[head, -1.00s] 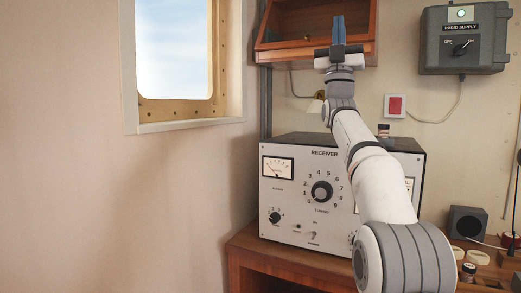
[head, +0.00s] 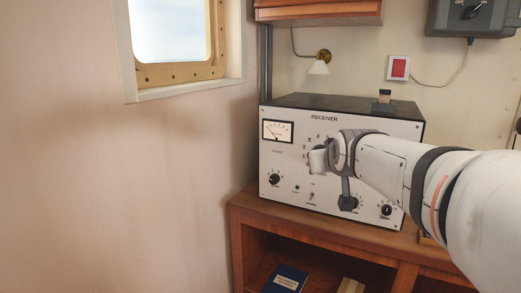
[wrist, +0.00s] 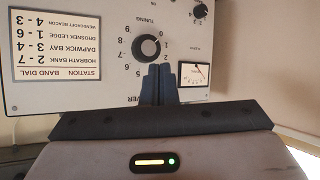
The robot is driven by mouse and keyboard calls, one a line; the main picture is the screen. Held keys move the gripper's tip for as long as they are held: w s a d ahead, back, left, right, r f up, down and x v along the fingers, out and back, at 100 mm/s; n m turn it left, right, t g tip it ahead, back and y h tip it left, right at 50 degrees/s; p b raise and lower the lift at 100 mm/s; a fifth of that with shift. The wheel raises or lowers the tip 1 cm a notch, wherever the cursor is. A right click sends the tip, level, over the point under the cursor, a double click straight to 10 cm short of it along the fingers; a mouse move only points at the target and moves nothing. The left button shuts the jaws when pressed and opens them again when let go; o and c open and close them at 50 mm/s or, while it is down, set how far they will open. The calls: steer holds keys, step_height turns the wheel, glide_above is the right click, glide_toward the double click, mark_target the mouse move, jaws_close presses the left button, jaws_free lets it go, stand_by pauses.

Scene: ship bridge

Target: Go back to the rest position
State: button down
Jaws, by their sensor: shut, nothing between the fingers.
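My gripper (wrist: 160,70) shows in the wrist view as two dark fingers close together, shut with nothing between them. They overlap the view of the receiver's front near the tuning knob (wrist: 146,47); I cannot tell how far apart they are. The wrist view shows the receiver upside down. In the head view my arm reaches in from the right, and its wrist covers part of the front of the receiver (head: 290,150). The fingers cannot be made out clearly there.
The receiver stands on a wooden desk (head: 262,208) with a blue book (head: 285,278) on the shelf below. A small wall lamp (head: 319,67), a red switch (head: 399,68) and the radio supply box (head: 470,18) are on the back wall. A window (head: 170,32) is at left.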

steer(key=s+f+g+p, duration=0.1)
steer(key=s+f+g, duration=0.4)
steer(key=s+f, duration=0.5)
steer(key=s+f+m+g, duration=0.1)
steer(key=s+f+g, duration=0.3)
steer(key=s+f, duration=0.6)
steer(key=s, duration=0.7)
steer(key=shift+a+g+p, duration=0.35)
steer(key=shift+g, duration=0.05)
